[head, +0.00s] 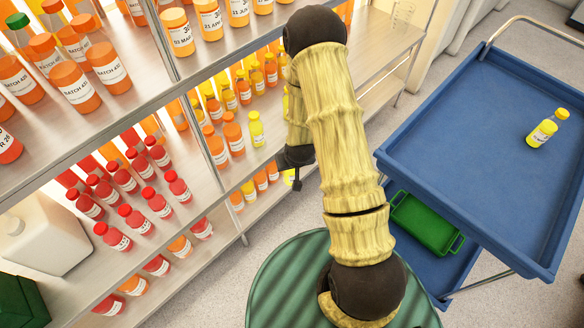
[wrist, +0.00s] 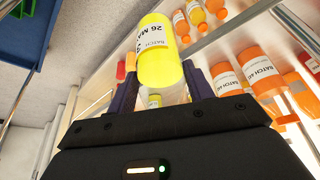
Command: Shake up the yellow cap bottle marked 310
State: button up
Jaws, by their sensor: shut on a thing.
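In the wrist view a yellow bottle (wrist: 158,62) is between the two fingers of my gripper (wrist: 160,88), and the gripper is shut on it. The bottle's white label shows "BATCH" and "26 MA"; no 310 can be read. In the head view my gripper (head: 294,158) is a dark shape beside the shelf, mostly hidden behind my arm. The held bottle is hard to make out there. A further yellow bottle (head: 256,130) stands at the shelf edge.
The metal shelf unit (head: 214,188) at left holds rows of orange, red and yellow bottles. The blue cart (head: 455,125) at right has a mostly bare top, with a green tray (head: 424,222) on its lower level. Grey floor (head: 215,285) shows between them.

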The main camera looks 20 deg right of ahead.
jog(key=w+a, duration=0.4)
jog(key=w, duration=0.3)
jog(key=s+d, duration=0.4)
jog(key=s, duration=0.3)
dwell(0.7)
